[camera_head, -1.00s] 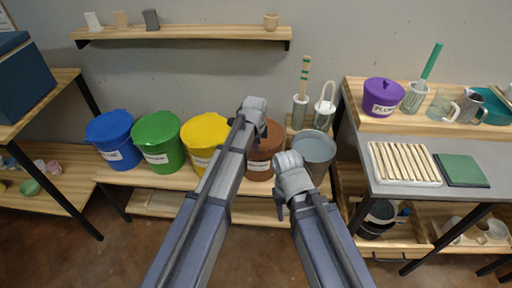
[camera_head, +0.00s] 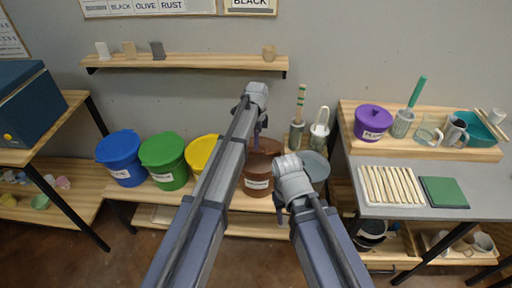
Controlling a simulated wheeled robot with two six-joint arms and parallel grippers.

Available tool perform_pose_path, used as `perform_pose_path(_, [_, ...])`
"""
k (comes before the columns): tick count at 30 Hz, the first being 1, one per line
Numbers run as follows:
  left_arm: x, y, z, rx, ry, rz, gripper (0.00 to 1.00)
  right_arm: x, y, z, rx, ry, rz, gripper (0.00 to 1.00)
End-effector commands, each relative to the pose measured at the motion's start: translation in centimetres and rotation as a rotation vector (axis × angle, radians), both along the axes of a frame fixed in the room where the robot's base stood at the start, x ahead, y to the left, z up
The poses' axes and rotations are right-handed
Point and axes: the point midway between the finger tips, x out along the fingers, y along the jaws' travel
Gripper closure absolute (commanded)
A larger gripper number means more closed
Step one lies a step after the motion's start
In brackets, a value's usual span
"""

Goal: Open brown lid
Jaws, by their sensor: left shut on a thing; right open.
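The brown bucket (camera_head: 258,172) with its white label stands on the low bench, partly hidden behind my arms. Its brown lid (camera_head: 267,147) shows at the top, just below my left gripper (camera_head: 258,131). My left gripper points down and is shut on the brown lid; the fingertips are small and partly hidden by my arm. I cannot tell whether the lid is clear of the rim. My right gripper (camera_head: 281,216) is open and empty, low in front of the grey bucket (camera_head: 317,168).
Blue (camera_head: 122,157), green (camera_head: 163,160) and yellow (camera_head: 202,152) buckets stand left of the brown one. Tools in holders (camera_head: 298,130) stand behind. A worktable (camera_head: 400,203) at right bears a purple pot (camera_head: 373,120), slats and a green board (camera_head: 444,192).

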Motion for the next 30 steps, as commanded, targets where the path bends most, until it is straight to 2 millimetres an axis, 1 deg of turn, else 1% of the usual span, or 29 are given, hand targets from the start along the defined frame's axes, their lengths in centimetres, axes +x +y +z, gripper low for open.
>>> perform_pose_path(1, [1.4,0.0,1.2,-0.001,-0.013,0.001,1.00,0.0,0.0,1.2,0.000,0.000,0.000,0.50])
perform_pose_path(6, [2.8,0.0,2.4,0.000,-0.015,0.001,1.00,0.0,0.0,2.4,0.000,0.000,0.000,0.50])
perform_pose_path(9, [3.4,0.0,2.9,0.000,-0.015,0.001,1.00,0.0,0.0,2.9,0.000,0.000,0.000,0.50])
perform_pose_path(15, [4.0,0.0,3.2,0.001,-0.015,0.002,1.00,0.0,0.0,3.2,0.000,0.000,0.000,0.50])
perform_pose_path(27, [4.1,0.1,3.2,0.001,-0.015,0.002,1.00,0.0,0.0,3.2,0.000,0.000,0.000,0.50])
perform_pose_path(28, [4.1,0.1,3.2,0.001,-0.016,0.002,0.82,0.0,0.0,3.2,0.000,0.000,0.000,0.50])
perform_pose_path(30, [4.1,0.1,3.2,0.001,-0.016,0.002,0.74,0.0,0.0,3.2,0.000,0.000,0.000,0.50])
